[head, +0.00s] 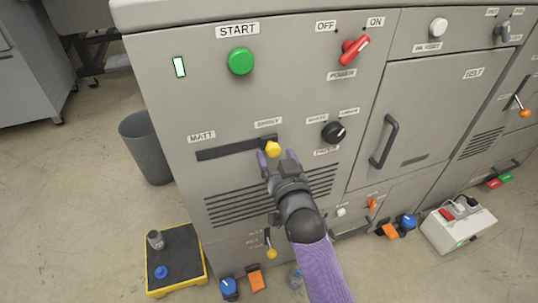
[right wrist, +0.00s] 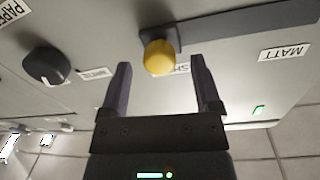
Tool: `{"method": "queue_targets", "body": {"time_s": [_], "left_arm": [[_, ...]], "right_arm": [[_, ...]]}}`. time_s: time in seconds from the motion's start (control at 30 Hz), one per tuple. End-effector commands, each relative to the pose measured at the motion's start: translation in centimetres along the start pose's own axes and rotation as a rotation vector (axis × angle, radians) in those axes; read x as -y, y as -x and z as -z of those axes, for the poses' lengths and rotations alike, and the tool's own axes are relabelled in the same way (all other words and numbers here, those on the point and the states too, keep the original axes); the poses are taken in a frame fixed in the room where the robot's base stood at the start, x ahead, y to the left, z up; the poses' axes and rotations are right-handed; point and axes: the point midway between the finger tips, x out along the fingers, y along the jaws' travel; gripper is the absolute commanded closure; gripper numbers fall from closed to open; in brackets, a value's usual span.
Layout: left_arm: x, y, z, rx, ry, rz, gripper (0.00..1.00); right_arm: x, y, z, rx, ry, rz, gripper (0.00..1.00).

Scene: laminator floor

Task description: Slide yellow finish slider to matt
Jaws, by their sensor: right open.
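The yellow finish slider (head: 272,149) is a knob at the right end of a dark horizontal slot (head: 228,150) on the grey machine front. The MATT label (head: 201,136) is above the slot's left end, and another label (head: 268,123), apparently SHINY, is above its right end. My right gripper (head: 278,157) is open just below the knob. In the right wrist view the yellow knob (right wrist: 159,57) appears between and just beyond the fingertips of the gripper (right wrist: 160,66); I cannot tell whether they touch it. My left gripper is not in view.
A black rotary knob (head: 334,132) is right of the slider. The green START button (head: 240,61) and red power switch (head: 354,48) are above. A grey bin (head: 146,147) and a yellow-edged platform (head: 176,262) stand at the left. The panel around the slot is clear.

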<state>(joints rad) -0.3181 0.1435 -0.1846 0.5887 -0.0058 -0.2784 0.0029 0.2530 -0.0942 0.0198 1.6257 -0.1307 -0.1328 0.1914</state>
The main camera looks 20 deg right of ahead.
Motion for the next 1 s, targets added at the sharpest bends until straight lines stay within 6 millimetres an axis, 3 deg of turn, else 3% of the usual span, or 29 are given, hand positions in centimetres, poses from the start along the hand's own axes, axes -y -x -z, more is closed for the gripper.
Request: {"method": "queue_targets", "body": {"time_s": [0.2,0.5,0.87,1.0], "left_arm": [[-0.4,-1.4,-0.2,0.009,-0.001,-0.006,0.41],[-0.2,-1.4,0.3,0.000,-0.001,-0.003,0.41],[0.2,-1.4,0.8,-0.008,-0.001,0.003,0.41],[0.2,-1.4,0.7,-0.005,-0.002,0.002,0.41]], "right_arm": [[0.0,-2.5,-0.2,0.002,0.000,0.000,0.19],[0.0,-2.8,0.0,0.002,0.001,0.000,0.21],[-0.1,-2.7,0.0,0.002,0.001,-0.001,0.97],[-0.1,-2.7,0.0,0.003,0.001,-0.002,1.00]]}}
